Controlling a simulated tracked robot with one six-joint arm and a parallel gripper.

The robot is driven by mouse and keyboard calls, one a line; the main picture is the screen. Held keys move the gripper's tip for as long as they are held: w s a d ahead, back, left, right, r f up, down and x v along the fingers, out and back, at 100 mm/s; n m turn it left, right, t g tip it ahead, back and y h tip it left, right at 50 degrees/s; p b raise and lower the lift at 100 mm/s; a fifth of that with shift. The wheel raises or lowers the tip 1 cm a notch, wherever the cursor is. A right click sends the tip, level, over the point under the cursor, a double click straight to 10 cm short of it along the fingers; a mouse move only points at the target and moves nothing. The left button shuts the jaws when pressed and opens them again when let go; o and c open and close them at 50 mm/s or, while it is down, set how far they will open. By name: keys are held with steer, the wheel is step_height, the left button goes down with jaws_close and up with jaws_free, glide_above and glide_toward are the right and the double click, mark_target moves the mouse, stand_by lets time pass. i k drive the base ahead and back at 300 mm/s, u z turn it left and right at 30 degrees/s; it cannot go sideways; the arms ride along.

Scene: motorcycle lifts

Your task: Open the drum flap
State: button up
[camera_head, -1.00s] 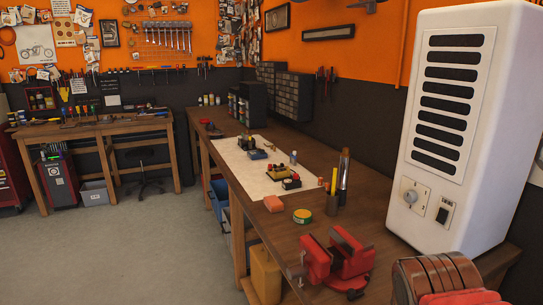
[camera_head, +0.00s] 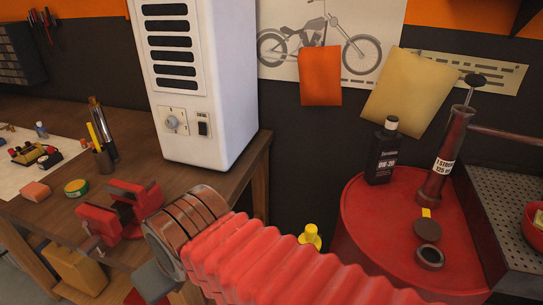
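A red drum (camera_head: 365,245) stands at the right with its round top in view. On its top, near the front, lie a dark round disc (camera_head: 427,231) with a small yellow tab behind it and a dark ring (camera_head: 430,257). I cannot tell for sure which of them is the flap, or whether it is open. My red ribbed arm and its brown banded joint cross the lower middle and hide part of the drum's front. My gripper's fingers do not show.
A black bottle (camera_head: 383,155) and a tall red pump (camera_head: 446,155) stand on the drum. A perforated grey tray (camera_head: 507,215) is beside it at the right. Left, a wooden bench (camera_head: 50,215) carries a red vise (camera_head: 120,208) and a white cabinet (camera_head: 215,90).

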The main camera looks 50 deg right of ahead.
mark_target(426, 229)
steer(key=z, duration=2.25)
steer(key=k, duration=0.35)
steer(key=z, duration=0.35)
steer(key=i, duration=0.5)
steer(key=z, duration=0.05)
